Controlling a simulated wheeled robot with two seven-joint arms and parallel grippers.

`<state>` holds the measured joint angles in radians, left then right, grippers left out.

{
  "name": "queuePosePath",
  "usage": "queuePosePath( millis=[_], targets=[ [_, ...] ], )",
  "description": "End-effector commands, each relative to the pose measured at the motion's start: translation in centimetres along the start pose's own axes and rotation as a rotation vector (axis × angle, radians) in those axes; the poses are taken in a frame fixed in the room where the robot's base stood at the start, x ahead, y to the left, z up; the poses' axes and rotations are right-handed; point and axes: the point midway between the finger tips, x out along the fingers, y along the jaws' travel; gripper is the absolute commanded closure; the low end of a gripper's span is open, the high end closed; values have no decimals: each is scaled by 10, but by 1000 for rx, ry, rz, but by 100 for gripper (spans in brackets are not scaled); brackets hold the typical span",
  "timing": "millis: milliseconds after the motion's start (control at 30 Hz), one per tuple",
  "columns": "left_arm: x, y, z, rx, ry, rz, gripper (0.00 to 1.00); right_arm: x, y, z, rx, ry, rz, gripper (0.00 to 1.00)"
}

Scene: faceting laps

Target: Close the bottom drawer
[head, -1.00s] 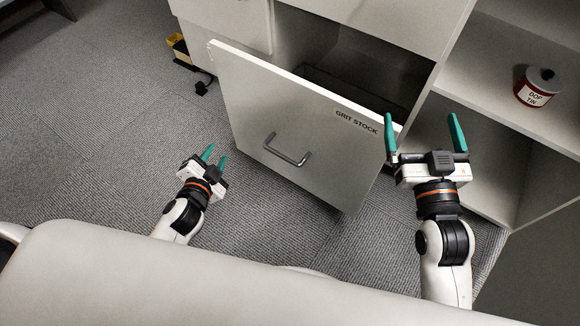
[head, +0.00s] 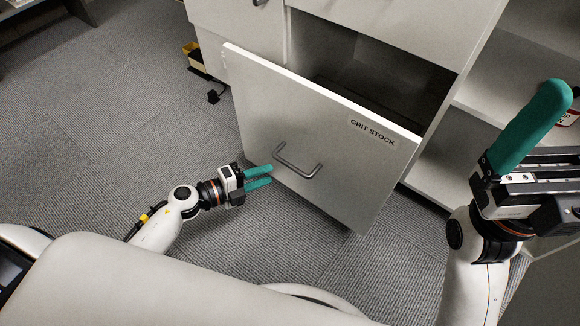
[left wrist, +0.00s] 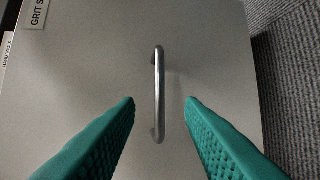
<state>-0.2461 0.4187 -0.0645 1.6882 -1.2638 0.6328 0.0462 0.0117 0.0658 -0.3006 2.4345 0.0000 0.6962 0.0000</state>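The bottom drawer (head: 260,130), a grey-white front labelled GRIT STOCK, stands pulled out from the cabinet in the head view. Its metal bar handle (head: 297,165) is on the front's left-middle part and also shows in the left wrist view (left wrist: 159,95). My left gripper (head: 272,177) is open just in front of the handle, its teal fingers pointing at the drawer front. In the left wrist view the handle lies between the two fingers, beyond their tips, apart from both. My right gripper (head: 525,125) is raised close to the camera at the right; only one finger shows clearly.
The cabinet's open shelves (head: 480,120) are at the right, with a red and white tin (head: 569,117) partly hidden behind my right gripper. The carpet left of the drawer is clear.

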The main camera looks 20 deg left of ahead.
Motion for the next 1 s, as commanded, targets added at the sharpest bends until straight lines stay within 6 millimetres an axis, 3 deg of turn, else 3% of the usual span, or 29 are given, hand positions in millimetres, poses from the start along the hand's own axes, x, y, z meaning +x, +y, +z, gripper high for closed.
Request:
queuePosePath(
  millis=[200,400,833,1000],
  targets=[
    [47,-2,-1,0,2,4,65,3,1,2,-6,-39,15,0],
    [74,-2,-1,-2,2,2,65,8,2,3,-9,-62,25,0],
    [84,0,-1,-2,3,1,65,12,3,4,-10,-71,29,0],
    [84,0,-1,-2,3,1,91,12,3,4,-10,-72,29,0]
  ],
)
